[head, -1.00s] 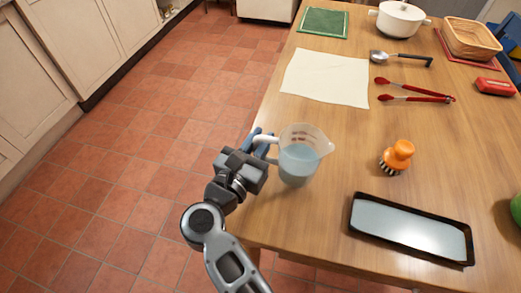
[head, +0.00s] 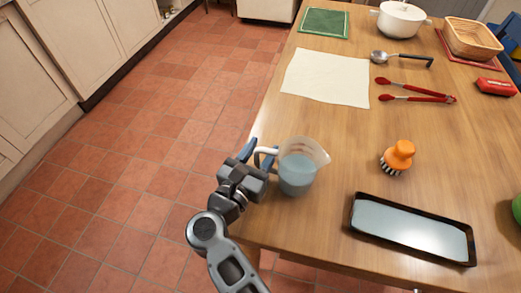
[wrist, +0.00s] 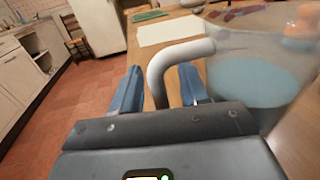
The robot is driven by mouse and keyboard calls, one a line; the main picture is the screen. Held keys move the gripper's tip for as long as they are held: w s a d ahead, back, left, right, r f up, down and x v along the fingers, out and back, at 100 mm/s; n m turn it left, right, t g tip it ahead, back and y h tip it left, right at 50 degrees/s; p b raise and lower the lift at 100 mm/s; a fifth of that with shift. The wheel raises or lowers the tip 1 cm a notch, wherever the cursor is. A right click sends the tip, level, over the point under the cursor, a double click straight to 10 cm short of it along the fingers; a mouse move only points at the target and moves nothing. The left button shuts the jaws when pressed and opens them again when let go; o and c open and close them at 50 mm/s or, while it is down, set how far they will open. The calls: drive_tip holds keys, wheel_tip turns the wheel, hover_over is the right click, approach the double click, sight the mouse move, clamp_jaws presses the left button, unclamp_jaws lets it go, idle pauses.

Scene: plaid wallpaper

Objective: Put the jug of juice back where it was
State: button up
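The jug of juice (head: 297,172) is a clear measuring jug part-filled with pale blue liquid. It appears to stand upright on the wooden table near the left edge, spout to the right. Its whitish handle (wrist: 160,72) points left, toward my gripper (head: 256,155). In the wrist view my gripper (wrist: 160,90) has its two blue fingers spread, one on each side of the handle. A gap shows between the handle and the right finger; contact with the left finger is unclear. The jug's body fills the right of that view.
On the table (head: 320,225), a black-rimmed tray (head: 410,230) and an orange brush (head: 397,156) lie right of the jug. A white cloth (head: 326,77), red tongs (head: 415,92) and a ladle (head: 400,58) lie farther back. Open floor is left of the table.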

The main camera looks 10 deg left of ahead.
drive_tip(key=shift+r, duration=0.2)
drive_tip(key=b+v, duration=0.1)
drive_tip(key=v, duration=1.1)
drive_tip(key=shift+f, duration=0.15)
